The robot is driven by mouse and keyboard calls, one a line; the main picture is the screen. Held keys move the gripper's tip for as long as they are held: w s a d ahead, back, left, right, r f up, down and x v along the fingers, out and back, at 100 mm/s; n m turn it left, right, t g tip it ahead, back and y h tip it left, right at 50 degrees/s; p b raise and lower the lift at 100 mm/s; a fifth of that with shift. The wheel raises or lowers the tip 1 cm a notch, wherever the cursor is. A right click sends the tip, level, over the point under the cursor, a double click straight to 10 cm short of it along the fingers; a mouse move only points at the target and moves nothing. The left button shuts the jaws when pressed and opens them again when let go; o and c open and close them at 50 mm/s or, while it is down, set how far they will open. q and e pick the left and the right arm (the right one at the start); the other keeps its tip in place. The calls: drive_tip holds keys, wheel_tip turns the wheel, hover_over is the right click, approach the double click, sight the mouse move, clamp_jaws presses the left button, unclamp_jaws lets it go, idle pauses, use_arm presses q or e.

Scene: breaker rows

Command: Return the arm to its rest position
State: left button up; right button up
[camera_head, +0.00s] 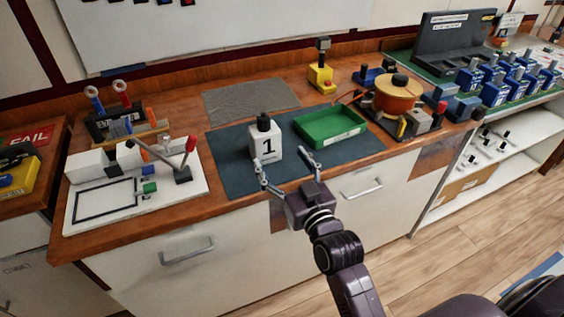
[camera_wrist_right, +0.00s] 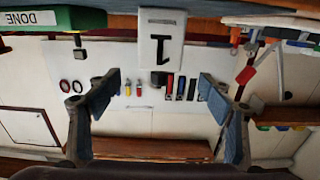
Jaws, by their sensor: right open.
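My right gripper (camera_head: 282,160) is open and empty in the head view, above the front edge of the wooden counter (camera_head: 240,212). The bottle stands upright on the dark mat (camera_head: 235,180), just beyond the fingertips. In the right wrist view, which is upside down, the open gripper (camera_wrist_right: 160,90) frames the bottle (camera_wrist_right: 160,38) with nothing held between its fingers. My left gripper is not in view.
A green tray (camera_head: 330,138) lies right of the bottle. A white board with a red-knobbed lever (camera_head: 190,144) is at left. White drawers (camera_head: 187,251) are below.

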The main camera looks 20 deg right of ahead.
drive_tip(key=shift+s+f, duration=0.1)
idle(0.4)
drive_tip(key=s+a+f+n+g+y, duration=0.1)
drive_tip(key=s+a+f+g, duration=0.1)
drive_tip(key=s+f+g, duration=0.75)
drive_tip(key=s+d+f+g+h, duration=0.1)
drive_tip(key=s+f+g, duration=0.1)
drive_tip(key=s+f, duration=0.6)
drive_tip(key=s+d+f+g, duration=0.1)
drive_tip(key=s+f+g, duration=0.2)
drive_tip(key=s, duration=0.8)
wheel_tip(320, 180, down, 26)
drive_tip(key=s+g, duration=0.1)
drive_tip(key=s, duration=0.1)
drive_tip(key=s+d+f+n+g, duration=0.1)
drive_tip(key=s+d+f, duration=0.2)
drive_tip(key=s+f, duration=1.3)
drive_tip(key=shift+s+f+h, duration=0.3)
drive_tip(key=shift+s+f, duration=0.05)
drive_tip(key=shift+s, duration=0.45)
